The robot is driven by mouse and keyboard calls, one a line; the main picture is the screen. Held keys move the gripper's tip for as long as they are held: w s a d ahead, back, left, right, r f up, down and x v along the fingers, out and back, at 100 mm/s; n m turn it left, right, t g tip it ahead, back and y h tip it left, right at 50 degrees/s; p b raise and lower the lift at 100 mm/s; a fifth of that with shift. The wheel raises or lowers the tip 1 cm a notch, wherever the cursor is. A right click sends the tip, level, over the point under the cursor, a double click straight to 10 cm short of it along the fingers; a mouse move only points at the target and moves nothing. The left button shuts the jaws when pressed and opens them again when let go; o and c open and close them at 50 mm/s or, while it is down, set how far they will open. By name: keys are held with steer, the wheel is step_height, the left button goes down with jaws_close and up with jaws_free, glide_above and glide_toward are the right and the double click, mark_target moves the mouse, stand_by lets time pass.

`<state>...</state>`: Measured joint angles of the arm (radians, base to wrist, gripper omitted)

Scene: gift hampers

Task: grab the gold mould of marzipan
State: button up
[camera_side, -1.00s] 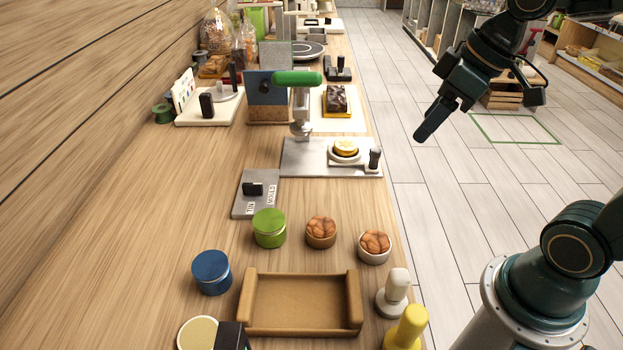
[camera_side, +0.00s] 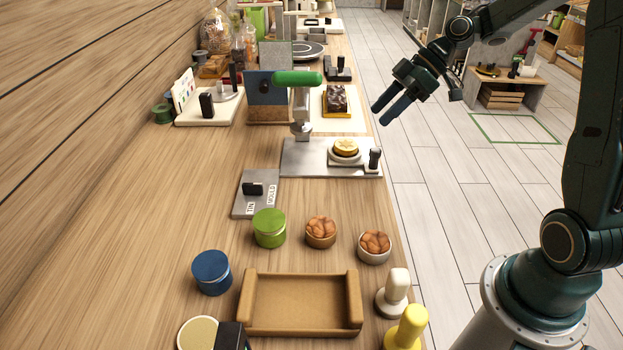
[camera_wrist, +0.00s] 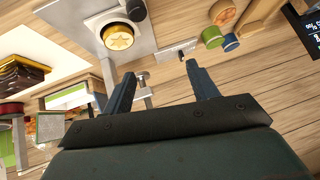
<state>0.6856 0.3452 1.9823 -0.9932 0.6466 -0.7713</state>
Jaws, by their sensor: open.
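The gold mould of marzipan (camera_side: 346,149) is a small round gold piece with a pale star-patterned top. It sits on the white plate of a press with a green handle (camera_side: 297,78), near the counter's right edge. It also shows at the upper left of the wrist view (camera_wrist: 118,37). My gripper (camera_side: 381,115) is open and empty. It hangs in the air beyond the counter's right edge, up and to the right of the mould in the side view. In the wrist view its two fingers (camera_wrist: 160,68) point towards the counter, with the mould left of them.
A black knob (camera_side: 375,157) stands beside the mould. A grey switch plate (camera_side: 255,194), green tin (camera_side: 269,228), blue tin (camera_side: 211,272), two bowls of brown pieces (camera_side: 320,232) and a tan tray (camera_side: 300,301) are in front.

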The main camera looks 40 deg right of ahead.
steer(key=d+f+n+t+y, duration=0.2)
steer(key=d+f, duration=0.5)
steer(key=d, duration=0.4)
steer(key=shift+w+d+t+y, duration=0.15)
steer(key=shift+t+y, duration=0.55)
steer(key=shift+y, duration=0.4)
glide_toward(348, 144)
steer(key=shift+x, duration=1.5)
steer(key=shift+w, duration=0.1)
steer(key=shift+x, duration=2.5)
steer(key=c, duration=0.7)
